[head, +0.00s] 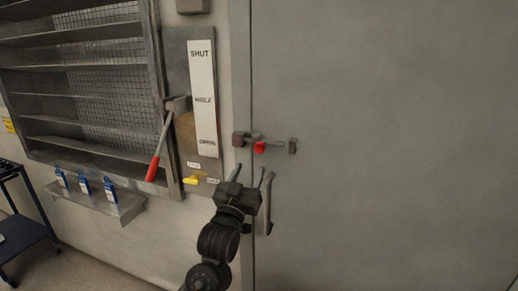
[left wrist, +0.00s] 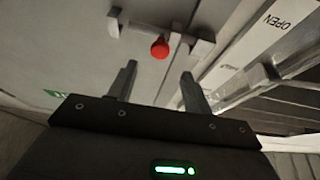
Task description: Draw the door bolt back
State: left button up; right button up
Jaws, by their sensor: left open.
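The door bolt (head: 274,142) is a short grey bar with a red knob (head: 259,147). It spans from a block on the door (head: 400,120) at right to a dark block (head: 239,139) by the frame, across the door's left edge. My left gripper (head: 251,172) is open and empty, just below the knob in the head view. In the left wrist view the red knob (left wrist: 160,48) shows beyond and between the open fingertips (left wrist: 158,78), not touching them. The bolt bar (left wrist: 143,27) shows behind it. My right gripper is not in view.
A grey door handle (head: 267,208) hangs just below the bolt, beside my gripper. Left are a SHUT/HALF/OPEN plate (head: 203,120), a red-gripped lever (head: 153,168), a yellow part (head: 191,181), louvres (head: 80,75) and a shelf (head: 120,209) with blue bottles. The door's right side is clear.

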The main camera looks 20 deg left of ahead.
aim_at(258, 150)
pick_arm(q)
jog(key=p+x, duration=0.3)
jog(key=x, duration=0.7)
jog(key=shift+f, duration=0.15)
grip_shut()
